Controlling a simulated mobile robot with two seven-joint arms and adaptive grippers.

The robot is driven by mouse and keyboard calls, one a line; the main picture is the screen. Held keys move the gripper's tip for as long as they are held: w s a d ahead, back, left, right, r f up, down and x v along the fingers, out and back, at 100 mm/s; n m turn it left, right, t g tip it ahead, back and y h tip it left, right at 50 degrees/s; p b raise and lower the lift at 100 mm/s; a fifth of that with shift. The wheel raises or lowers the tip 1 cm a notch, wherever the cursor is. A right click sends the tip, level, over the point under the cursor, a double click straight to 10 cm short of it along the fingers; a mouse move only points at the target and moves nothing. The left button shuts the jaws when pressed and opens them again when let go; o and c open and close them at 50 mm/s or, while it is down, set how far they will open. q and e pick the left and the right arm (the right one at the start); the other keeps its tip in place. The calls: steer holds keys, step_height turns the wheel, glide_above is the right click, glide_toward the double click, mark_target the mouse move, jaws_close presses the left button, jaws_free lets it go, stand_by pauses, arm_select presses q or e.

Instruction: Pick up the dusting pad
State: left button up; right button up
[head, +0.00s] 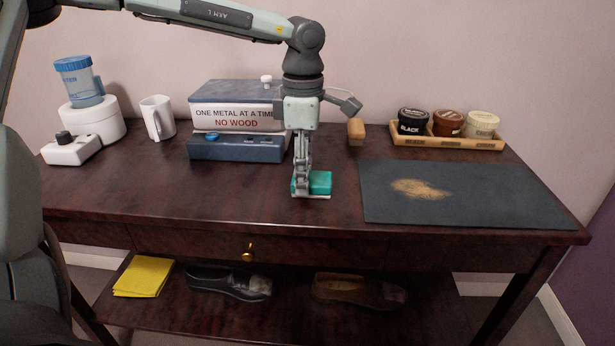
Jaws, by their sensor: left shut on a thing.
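The dusting pad (320,183), a teal block with a pale underside, is near the middle of the dark wooden table (190,195). My left gripper (302,182) points straight down over the pad's left part and is shut on it. The fingers hide some of the pad. The pad looks level and at or very close to the tabletop; I cannot tell whether it touches. My right gripper is not in view.
A dark mat (480,195) with a patch of tan dust (420,189) lies to the right. Behind stand a boxy machine (237,118), a wooden-backed brush (356,131) and a tray (450,141) of polish jars. A white mug (157,118) stands left. Bare tabletop lies left of the pad.

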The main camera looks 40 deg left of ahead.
arm_select(q)
step_height(320, 180, up, 28)
steer(key=p, duration=0.1)
steer(key=shift+p, duration=0.35)
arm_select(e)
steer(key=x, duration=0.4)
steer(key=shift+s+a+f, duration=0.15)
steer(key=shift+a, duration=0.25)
